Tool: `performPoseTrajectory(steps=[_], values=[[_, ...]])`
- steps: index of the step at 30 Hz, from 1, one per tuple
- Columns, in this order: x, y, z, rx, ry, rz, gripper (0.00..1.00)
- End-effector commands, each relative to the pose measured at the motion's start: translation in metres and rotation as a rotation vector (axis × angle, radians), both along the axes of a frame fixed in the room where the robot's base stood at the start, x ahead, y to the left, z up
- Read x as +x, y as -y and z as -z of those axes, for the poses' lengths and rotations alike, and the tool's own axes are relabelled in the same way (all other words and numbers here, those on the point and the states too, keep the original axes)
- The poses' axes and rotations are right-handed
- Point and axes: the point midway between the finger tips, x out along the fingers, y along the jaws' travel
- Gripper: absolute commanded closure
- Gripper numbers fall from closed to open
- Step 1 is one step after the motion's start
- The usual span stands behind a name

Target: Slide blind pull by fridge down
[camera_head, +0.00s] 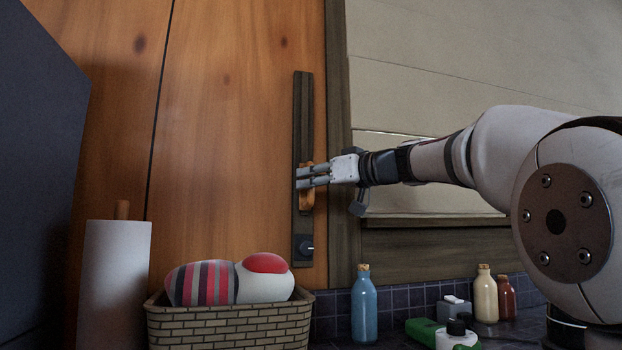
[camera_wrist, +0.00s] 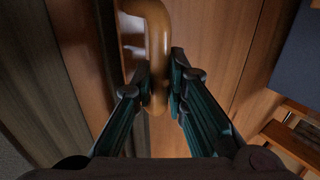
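The blind pull is a wooden handle (camera_head: 306,198) on a dark vertical track (camera_head: 302,110) fixed to the timber wall, a little below the middle of the track. My gripper (camera_head: 312,176) reaches it from the right. In the wrist view the curved wooden handle (camera_wrist: 158,45) passes between the fingertips (camera_wrist: 160,82), which appear to press on it from both sides. Part of the handle is hidden behind the fingers in the head view. The pale blind (camera_head: 450,70) covers much of the window to the right, partly hidden by my arm.
A brick-patterned basket (camera_head: 230,328) with a striped, rounded item (camera_head: 205,284) stands below the track. A paper roll (camera_head: 113,280) is at left, beside a dark panel (camera_head: 35,150). A blue bottle (camera_head: 364,305) and several small items stand below the window.

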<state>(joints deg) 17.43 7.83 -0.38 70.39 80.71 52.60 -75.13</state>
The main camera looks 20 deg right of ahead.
Motion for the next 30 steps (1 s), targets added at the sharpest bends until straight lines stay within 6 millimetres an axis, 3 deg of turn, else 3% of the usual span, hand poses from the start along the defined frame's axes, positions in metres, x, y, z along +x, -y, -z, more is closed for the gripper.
performPoseTrajectory(steps=[3, 14, 30], values=[[0.001, 0.000, 0.004, 0.000, -0.007, -0.002, 0.67], [-0.003, 0.003, 0.001, 0.002, -0.001, 0.001, 0.67], [-0.081, 0.056, 0.002, 0.001, -0.003, 0.002, 0.67]])
